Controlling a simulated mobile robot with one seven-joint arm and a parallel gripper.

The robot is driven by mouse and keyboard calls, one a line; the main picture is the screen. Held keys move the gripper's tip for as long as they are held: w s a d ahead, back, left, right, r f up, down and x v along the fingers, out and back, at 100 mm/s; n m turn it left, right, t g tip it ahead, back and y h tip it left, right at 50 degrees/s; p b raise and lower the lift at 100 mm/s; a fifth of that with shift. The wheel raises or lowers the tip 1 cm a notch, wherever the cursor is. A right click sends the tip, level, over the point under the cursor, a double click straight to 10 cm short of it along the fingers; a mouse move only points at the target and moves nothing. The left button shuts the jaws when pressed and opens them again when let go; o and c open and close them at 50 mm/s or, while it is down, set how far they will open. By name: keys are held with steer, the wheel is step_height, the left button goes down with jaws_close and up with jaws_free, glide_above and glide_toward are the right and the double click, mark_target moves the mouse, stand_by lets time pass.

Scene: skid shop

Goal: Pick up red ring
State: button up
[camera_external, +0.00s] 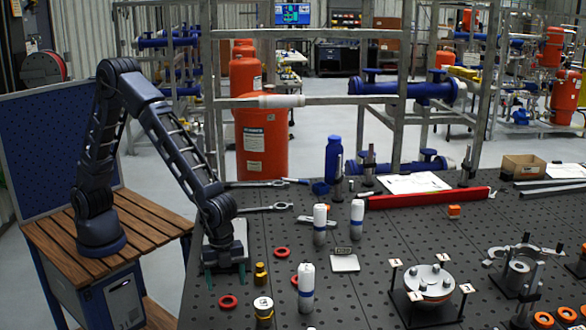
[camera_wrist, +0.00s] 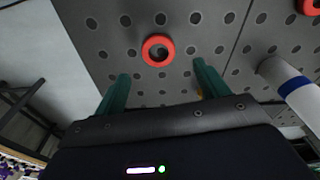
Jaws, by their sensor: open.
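Several red rings lie flat on the dark perforated table. In the external view one red ring (camera_external: 221,302) lies just in front of my gripper (camera_external: 225,279), another red ring (camera_external: 276,252) lies to its right, and a third red ring (camera_external: 293,280) is partly hidden behind a white bottle. My gripper points down near the table's left edge, its green fingers apart and empty. In the wrist view a red ring (camera_wrist: 147,50) lies just beyond and roughly between the fingertips of my gripper (camera_wrist: 161,72). Another red ring (camera_wrist: 307,7) is cut off at the top right corner.
White bottles (camera_external: 306,289) with blue bands stand to the right; one bottle (camera_wrist: 293,88) shows in the wrist view. A yellow-black piece (camera_external: 261,274) and a white-topped yellow part (camera_external: 264,306) stand nearby. A round metal fixture (camera_external: 428,281) is farther right. Wrenches (camera_external: 262,208) lie behind.

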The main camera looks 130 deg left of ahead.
mark_target(228, 304)
steer(key=shift+d+f, duration=0.15)
steer(key=shift+f, duration=2.8)
steer(key=shift+c, duration=0.4)
steer(key=c, duration=1)
